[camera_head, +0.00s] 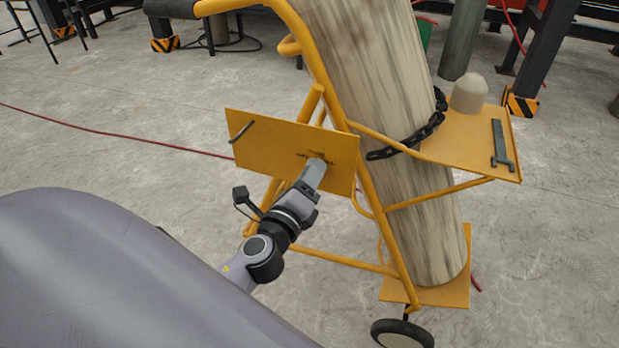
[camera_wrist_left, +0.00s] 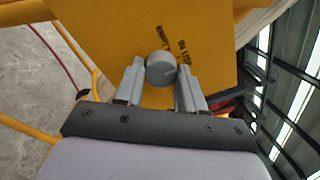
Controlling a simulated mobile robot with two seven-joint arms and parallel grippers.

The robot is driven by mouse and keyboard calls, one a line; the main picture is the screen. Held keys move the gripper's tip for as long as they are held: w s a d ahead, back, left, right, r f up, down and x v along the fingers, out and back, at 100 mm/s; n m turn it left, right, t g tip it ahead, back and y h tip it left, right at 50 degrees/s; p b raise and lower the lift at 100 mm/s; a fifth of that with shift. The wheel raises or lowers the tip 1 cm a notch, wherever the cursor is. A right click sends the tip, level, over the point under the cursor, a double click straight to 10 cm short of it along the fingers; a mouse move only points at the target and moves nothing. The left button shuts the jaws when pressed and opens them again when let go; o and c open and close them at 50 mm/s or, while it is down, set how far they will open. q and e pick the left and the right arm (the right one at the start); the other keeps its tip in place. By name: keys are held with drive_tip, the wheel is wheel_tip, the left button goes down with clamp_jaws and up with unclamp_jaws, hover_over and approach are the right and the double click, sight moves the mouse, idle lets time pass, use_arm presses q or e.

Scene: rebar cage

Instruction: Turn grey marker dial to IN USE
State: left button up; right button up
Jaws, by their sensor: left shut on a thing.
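The grey marker dial (camera_wrist_left: 160,69) is a round knob on a yellow plate (camera_head: 270,143) fixed to a yellow cylinder trolley. In the wrist view small black lettering stands on the plate beyond the dial, on both sides; it is too small to read surely. My left gripper (camera_head: 315,172) reaches the plate from below. Its two grey fingers (camera_wrist_left: 160,85) are shut on the dial, one on each side. A short mark shows near the dial's right edge, but its setting is unclear. In the head view the gripper hides the dial. My right gripper is in neither view.
A tall worn gas cylinder (camera_head: 385,110) stands in the trolley, held by a black chain (camera_head: 410,143). A side shelf (camera_head: 455,145) carries a beige cap (camera_head: 468,93) and a dark wrench (camera_head: 499,145). A bent hook (camera_head: 240,131) sticks out of the plate's left end. A red hose crosses the floor.

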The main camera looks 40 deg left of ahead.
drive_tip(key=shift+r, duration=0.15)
use_arm(q)
drive_tip(key=o, duration=1.1)
drive_tip(key=shift+c, duration=0.2)
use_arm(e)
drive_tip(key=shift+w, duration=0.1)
use_arm(q)
drive_tip(key=shift+s, duration=0.1)
drive_tip(key=b+v, duration=0.1)
drive_tip(key=v, duration=0.6)
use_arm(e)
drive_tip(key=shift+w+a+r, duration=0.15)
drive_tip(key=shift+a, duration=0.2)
